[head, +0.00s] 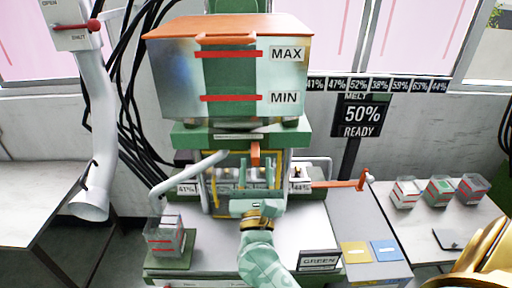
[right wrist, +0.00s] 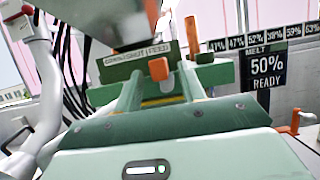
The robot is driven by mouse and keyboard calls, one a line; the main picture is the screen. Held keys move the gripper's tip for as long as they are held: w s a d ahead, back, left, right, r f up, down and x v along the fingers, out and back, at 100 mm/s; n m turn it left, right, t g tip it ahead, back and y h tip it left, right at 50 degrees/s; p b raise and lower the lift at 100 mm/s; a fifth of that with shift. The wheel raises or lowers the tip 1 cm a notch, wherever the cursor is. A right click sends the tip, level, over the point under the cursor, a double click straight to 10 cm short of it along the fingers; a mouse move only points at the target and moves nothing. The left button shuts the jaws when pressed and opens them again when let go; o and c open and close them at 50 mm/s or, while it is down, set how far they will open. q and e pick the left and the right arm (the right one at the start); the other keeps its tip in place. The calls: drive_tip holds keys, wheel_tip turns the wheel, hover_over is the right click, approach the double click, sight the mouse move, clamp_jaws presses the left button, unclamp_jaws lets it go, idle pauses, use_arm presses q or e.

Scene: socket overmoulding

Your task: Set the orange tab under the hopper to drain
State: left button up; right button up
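The hopper (head: 230,78) is a metal box with an orange lid and MAX and MIN marks. The small orange tab (head: 255,153) hangs below its green base. In the right wrist view the tab (right wrist: 158,69) is under the right end of a label strip (right wrist: 135,54), by the word that looks like FEED. My right gripper (head: 256,174) is open and empty, reaching up from below. Its two green fingers stand either side of the tab in the right wrist view, which does not show contact. My left gripper is not in view.
A clear cup (head: 165,238) stands under a bent spout (head: 188,178) on the left. A red-handled lever (head: 362,180) sticks out right of the press. Several clear cups (head: 405,194) stand on the right table. A screen (head: 362,115) reads MELT 50% READY.

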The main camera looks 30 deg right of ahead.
sight(256, 165)
drive_tip(key=x, duration=0.3)
drive_tip(key=shift+w+r+p, duration=0.2)
drive_tip(key=shift+p, duration=0.15)
drive_tip(key=shift+w+d, duration=0.2)
drive_tip(key=shift+d, duration=0.05)
